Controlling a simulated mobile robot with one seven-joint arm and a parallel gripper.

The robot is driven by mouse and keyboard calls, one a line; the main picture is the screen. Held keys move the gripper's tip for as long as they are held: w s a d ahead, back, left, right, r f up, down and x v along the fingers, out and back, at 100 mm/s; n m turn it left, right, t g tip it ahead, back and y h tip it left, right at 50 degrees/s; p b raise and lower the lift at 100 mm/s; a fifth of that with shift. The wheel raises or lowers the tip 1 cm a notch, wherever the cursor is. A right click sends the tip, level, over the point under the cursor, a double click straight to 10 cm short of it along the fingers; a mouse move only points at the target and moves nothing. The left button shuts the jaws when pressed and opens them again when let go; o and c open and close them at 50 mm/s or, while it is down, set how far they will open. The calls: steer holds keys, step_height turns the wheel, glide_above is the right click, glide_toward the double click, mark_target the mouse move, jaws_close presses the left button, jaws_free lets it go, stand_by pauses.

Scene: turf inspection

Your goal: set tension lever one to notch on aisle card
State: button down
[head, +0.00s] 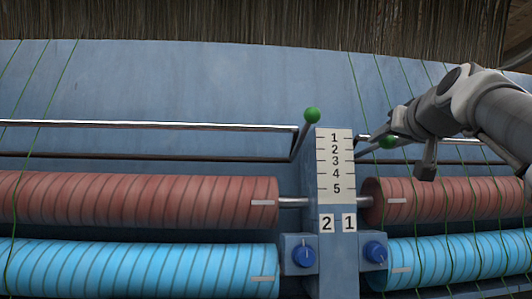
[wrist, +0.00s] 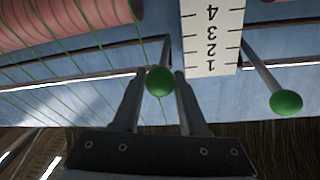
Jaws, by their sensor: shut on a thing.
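Tension lever one, with a green knob (head: 387,142), is on the right side of the number scale (head: 336,165), above the label 1 (head: 349,223). My gripper (head: 394,137) is at this knob. In the wrist view, the fingers of my gripper (wrist: 160,76) are on either side of the green knob (wrist: 160,82), shut on it. The knob appears near the scale's 1 and 2 marks, but its exact notch is unclear. The scale also shows in the wrist view (wrist: 211,40), upside down. No aisle card can be made out.
The other lever's green knob (head: 312,115) stands left of the scale, above the label 2 (head: 327,223). Two blue dials (head: 304,256) flank the post below. Red rollers (head: 130,200) and blue rollers (head: 130,268) run along both sides. Thin green strands cross the blue panel (head: 200,80).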

steer(key=shift+r, duration=0.15)
steer(key=shift+c, duration=2.3)
jaws_free()
steer(key=s+a+b, duration=0.1)
steer(key=s+b, duration=0.3)
steer(key=s, duration=1.3)
steer(key=shift+s+a, duration=0.15)
steer(key=shift+s, duration=0.05)
